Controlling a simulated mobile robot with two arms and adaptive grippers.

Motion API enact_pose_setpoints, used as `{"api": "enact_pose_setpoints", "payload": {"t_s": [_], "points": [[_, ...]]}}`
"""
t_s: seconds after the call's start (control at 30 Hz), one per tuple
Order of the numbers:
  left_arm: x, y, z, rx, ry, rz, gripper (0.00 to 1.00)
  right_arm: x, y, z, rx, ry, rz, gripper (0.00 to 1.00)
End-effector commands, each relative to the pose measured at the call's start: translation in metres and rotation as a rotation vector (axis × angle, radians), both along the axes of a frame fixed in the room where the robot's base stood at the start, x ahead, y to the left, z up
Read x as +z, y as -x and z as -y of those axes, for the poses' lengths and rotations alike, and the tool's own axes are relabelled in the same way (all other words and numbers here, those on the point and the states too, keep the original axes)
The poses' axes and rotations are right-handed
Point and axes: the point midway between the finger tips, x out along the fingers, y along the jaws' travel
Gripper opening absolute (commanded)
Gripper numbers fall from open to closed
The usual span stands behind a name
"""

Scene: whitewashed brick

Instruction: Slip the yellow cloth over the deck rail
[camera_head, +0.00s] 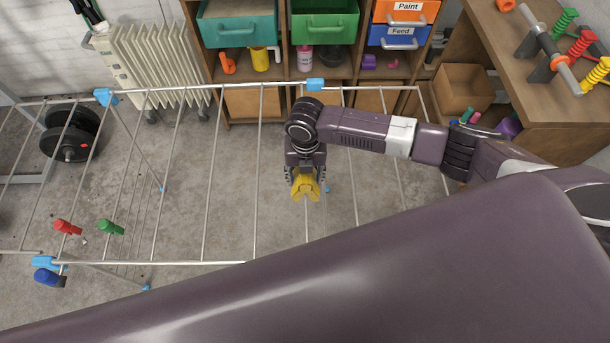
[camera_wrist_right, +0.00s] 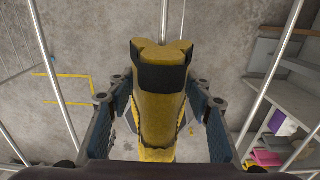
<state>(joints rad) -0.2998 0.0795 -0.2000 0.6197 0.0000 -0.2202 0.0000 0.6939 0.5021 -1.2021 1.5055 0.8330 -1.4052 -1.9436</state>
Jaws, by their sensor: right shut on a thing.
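The yellow cloth (camera_head: 306,186) hangs bunched in my right gripper (camera_head: 304,176), over the middle of a metal drying rack (camera_head: 255,190). In the right wrist view the cloth (camera_wrist_right: 160,108) is a folded, upright bundle between the dark finger pads of my right gripper (camera_wrist_right: 161,75), which is shut on it. The rack's thin rails run on both sides of the gripper; one rail (camera_wrist_right: 163,20) lies in line beyond the cloth. I cannot tell whether the cloth touches a rail. My left gripper is not in view.
A white radiator (camera_head: 155,65) and a shelf with drawers (camera_head: 237,30) stand behind. A wooden workbench (camera_head: 490,100) is at right. Part of my own body covers the lower foreground.

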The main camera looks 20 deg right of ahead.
Motion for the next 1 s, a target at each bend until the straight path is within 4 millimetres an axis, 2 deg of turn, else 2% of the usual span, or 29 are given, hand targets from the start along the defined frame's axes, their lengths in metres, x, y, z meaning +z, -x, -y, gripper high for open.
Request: {"api": "enact_pose_setpoints", "payload": {"t_s": [0.43,0.77,0.8,0.97,1.0], "points": [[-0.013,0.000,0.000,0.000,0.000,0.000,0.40,-0.020,0.000,0.000,0.001,0.001,-0.001,0.14],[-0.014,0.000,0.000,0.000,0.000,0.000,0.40,-0.021,0.000,0.000,0.001,0.001,0.000,0.14],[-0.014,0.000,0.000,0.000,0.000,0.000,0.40,-0.021,0.000,0.000,0.001,0.000,0.000,0.48],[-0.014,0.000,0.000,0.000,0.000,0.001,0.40,-0.021,0.000,0.000,0.000,0.000,0.000,0.66],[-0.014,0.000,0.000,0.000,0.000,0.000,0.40,-0.021,0.000,0.000,0.000,0.000,0.000,0.67]]}}
